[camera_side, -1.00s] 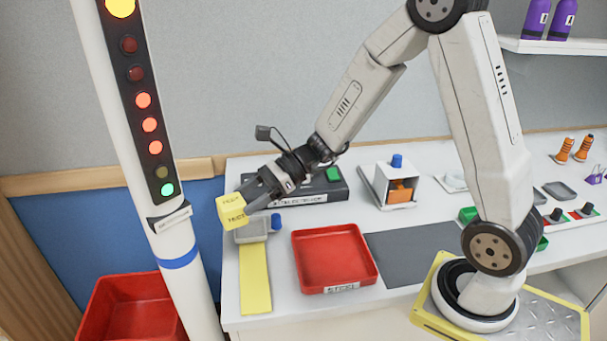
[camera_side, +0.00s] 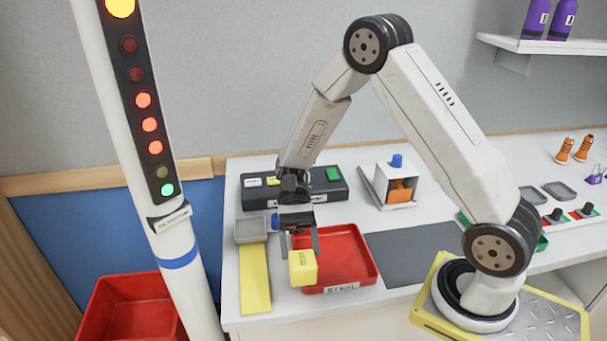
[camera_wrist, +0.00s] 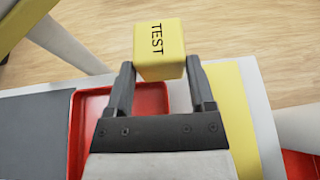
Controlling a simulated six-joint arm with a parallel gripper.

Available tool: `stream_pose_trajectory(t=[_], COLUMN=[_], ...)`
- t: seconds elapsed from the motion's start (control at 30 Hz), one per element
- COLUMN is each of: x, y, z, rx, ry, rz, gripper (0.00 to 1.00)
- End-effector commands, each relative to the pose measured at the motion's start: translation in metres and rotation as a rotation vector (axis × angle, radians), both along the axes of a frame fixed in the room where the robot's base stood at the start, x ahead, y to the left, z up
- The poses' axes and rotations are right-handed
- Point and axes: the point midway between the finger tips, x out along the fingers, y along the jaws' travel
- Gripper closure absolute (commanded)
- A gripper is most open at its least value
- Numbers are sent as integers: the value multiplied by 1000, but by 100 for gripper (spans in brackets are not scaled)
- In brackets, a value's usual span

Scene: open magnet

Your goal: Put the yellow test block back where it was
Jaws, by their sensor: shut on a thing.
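The yellow test block (camera_side: 302,270) is a cube with TEST lettered on it. My gripper (camera_side: 301,246) points down and is shut on it, one finger at each side. In the side view the block appears in front of the red tray's left front corner, apparently held above table level. In the wrist view the block (camera_wrist: 158,52) is between the fingertips of my gripper (camera_wrist: 160,75), with the wooden floor behind it. A yellow strip (camera_side: 254,283) lies on the table left of the red tray. The block's exact height cannot be told.
The red tray (camera_side: 364,268) looks empty where visible. A small grey tray (camera_side: 250,231) stands behind the yellow strip. A dark box with a green button (camera_side: 334,174) is at the back. A signal pole (camera_side: 165,200) rises at the left. A grey mat (camera_side: 410,256) is clear.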

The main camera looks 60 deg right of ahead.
Motion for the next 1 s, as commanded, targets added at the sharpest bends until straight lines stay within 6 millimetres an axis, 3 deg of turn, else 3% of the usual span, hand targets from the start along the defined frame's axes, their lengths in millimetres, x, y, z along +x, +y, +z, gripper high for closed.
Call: stream_pose_trajectory(t=[0.5,1.0], x=[-40,-50], y=[-56,-127], z=[-20,-22], rx=[0,0], ry=[2,1], rz=[611,1164], gripper=[100,100])
